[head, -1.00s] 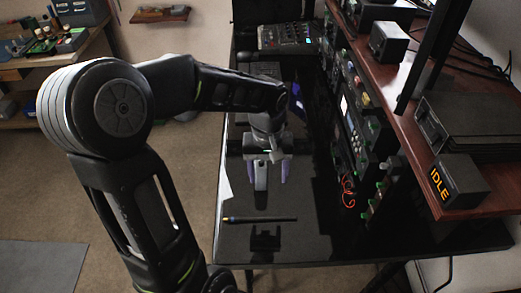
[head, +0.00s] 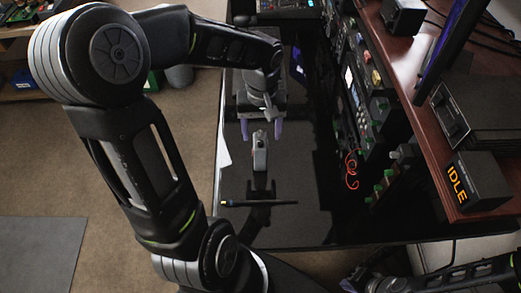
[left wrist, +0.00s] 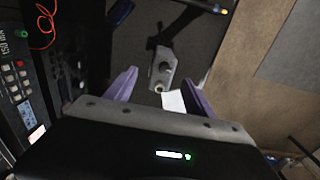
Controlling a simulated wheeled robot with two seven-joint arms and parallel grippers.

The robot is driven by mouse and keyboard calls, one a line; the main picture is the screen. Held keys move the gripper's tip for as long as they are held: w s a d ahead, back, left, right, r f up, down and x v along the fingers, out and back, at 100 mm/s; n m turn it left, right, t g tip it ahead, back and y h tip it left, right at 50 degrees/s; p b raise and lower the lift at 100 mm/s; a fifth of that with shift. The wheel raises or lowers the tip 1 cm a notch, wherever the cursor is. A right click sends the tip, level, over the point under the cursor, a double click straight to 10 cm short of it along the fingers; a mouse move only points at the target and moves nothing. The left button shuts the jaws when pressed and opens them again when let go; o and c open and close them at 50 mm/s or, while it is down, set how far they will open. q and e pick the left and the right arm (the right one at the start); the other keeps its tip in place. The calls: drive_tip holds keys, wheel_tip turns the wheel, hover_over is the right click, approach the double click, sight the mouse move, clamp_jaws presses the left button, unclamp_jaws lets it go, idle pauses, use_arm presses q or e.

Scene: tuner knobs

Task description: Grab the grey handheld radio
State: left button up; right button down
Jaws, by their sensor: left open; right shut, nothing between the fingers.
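The grey handheld radio (head: 260,156) is on the black desk, near its left side. In the left wrist view the radio (left wrist: 164,66) shows end-on, with a dark round knob and a small light-ringed stub. My left gripper (head: 261,136) is open, its purple fingers spread to either side of the radio's far end in the head view. In the left wrist view the left gripper (left wrist: 158,75) has the radio between and beyond its fingertips, with visible gaps; whether they touch is not clear. My right gripper (head: 356,278) shows only partly at the bottom right, shut and empty.
A rack of equipment with knobs and red cable (head: 351,170) lines the right side. A wooden shelf (head: 410,105) holds an IDLE sign (head: 468,183). White paper (head: 224,155) lies at the left edge.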

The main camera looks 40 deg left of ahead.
use_arm(q)
drive_tip(key=shift+a+f+p, duration=0.1)
drive_tip(key=shift+f+p, duration=0.3)
drive_tip(key=shift+f, duration=2.3)
drive_tip(key=shift+c, duration=0.5)
clamp_jaws()
